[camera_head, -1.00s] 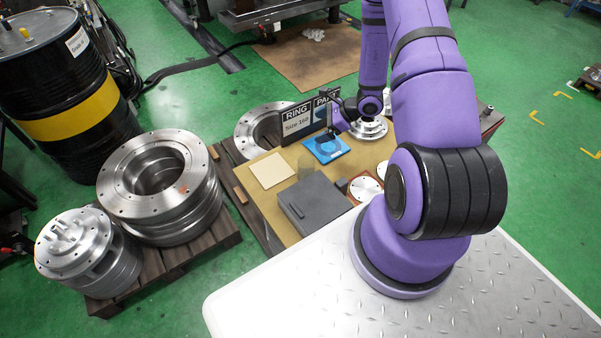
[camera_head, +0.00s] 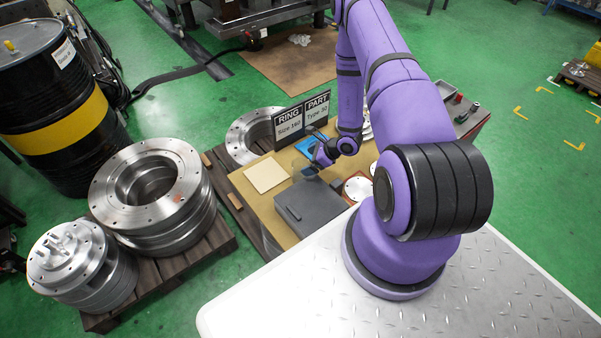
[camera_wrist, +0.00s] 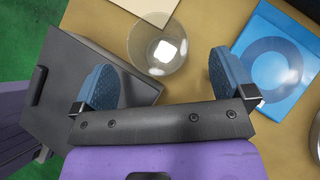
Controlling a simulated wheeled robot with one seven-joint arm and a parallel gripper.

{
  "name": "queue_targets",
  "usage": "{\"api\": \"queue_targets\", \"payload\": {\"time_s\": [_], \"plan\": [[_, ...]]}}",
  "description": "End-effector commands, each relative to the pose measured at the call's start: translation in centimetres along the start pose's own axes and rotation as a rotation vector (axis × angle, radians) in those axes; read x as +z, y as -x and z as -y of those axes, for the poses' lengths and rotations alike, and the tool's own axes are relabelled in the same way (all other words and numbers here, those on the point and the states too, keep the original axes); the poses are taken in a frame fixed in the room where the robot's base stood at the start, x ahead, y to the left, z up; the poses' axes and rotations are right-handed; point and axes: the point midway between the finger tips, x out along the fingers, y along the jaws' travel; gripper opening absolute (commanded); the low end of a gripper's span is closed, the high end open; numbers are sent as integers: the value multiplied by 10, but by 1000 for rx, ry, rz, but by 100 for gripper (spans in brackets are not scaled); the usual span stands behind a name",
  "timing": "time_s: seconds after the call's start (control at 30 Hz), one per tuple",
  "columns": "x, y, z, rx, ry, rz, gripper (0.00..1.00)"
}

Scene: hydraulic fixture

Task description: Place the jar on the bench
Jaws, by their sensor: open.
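A clear glass jar (camera_wrist: 158,46) stands on the tan bench top (camera_wrist: 205,28) in the wrist view, seen from above. My gripper (camera_wrist: 163,76) is open, with its two blue finger pads spread wide. The jar is just beyond the gap between the pads and appears apart from both. In the head view my gripper (camera_head: 313,166) is low over the bench (camera_head: 262,212), beside the grey case. There the jar is largely hidden behind the gripper, and I cannot make it out clearly.
A grey case (camera_head: 308,205) lies close to the gripper. A cream sheet (camera_head: 266,174) is at its left, a blue tray (camera_wrist: 285,75) at the right in the wrist view. Ring and part signs (camera_head: 302,119) stand behind. Metal rings (camera_head: 150,188) sit on a pallet left.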

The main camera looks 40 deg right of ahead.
Motion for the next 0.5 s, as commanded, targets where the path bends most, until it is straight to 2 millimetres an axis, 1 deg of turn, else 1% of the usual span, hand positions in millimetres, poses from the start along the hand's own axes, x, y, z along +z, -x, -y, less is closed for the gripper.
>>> {"api": "queue_targets", "payload": {"time_s": [0.17,0.33,0.4,0.5], "plan": [[2,-18,-2,3,1,1,100],[3,-41,-3,2,2,0,100],[4,-47,-2,1,1,0,100],[4,-50,-2,1,1,0,100]]}}
